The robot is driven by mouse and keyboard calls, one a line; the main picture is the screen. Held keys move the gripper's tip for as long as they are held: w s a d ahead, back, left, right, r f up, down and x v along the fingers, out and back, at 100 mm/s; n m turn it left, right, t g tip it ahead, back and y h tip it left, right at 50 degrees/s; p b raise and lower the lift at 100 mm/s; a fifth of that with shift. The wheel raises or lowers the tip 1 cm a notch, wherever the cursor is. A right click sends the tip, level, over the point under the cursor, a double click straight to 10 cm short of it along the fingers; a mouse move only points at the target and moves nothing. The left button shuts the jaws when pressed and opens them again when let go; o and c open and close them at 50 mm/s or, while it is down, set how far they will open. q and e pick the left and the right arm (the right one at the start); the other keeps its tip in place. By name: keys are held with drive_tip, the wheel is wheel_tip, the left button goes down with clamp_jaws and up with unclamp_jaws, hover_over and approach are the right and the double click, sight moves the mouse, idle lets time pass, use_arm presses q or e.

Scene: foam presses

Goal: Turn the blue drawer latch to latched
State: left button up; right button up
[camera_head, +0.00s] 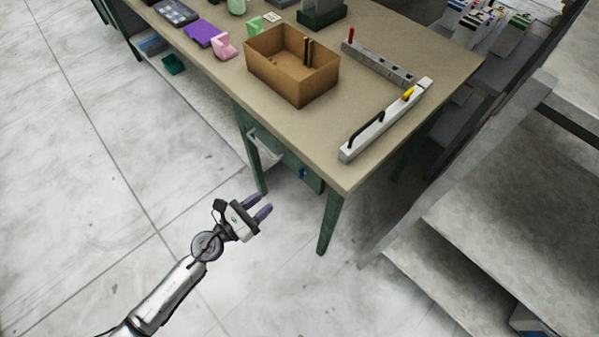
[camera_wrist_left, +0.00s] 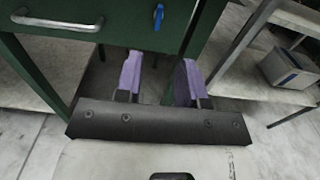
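The blue drawer latch (camera_head: 302,173) is a small blue piece on the right part of the front of the green drawer (camera_head: 285,160), under the tabletop. In the left wrist view the latch (camera_wrist_left: 158,17) hangs roughly upright, to the right of the drawer's metal handle (camera_wrist_left: 58,22). My left gripper (camera_head: 264,206) is open and empty, in front of and below the drawer, apart from the latch. Its purple fingers show in the left wrist view (camera_wrist_left: 160,78), spread below the latch. My right gripper is not in view.
The table (camera_head: 420,140) carries a brown box (camera_head: 290,85), a white bar with a black handle (camera_head: 380,125) and a grey bar (camera_head: 378,65). A table leg (camera_head: 330,222) stands right of the drawer. Grey shelving (camera_head: 460,160) is at the right. The floor at left is clear.

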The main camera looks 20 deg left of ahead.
sight(299, 173)
use_arm(q)
drive_tip(key=p+x, duration=0.1)
drive_tip(key=x, duration=1.2)
drive_tip(key=shift+w+d, duration=0.2)
drive_tip(key=shift+w, duration=0.15)
drive_tip(key=shift+c, duration=0.4)
clamp_jaws()
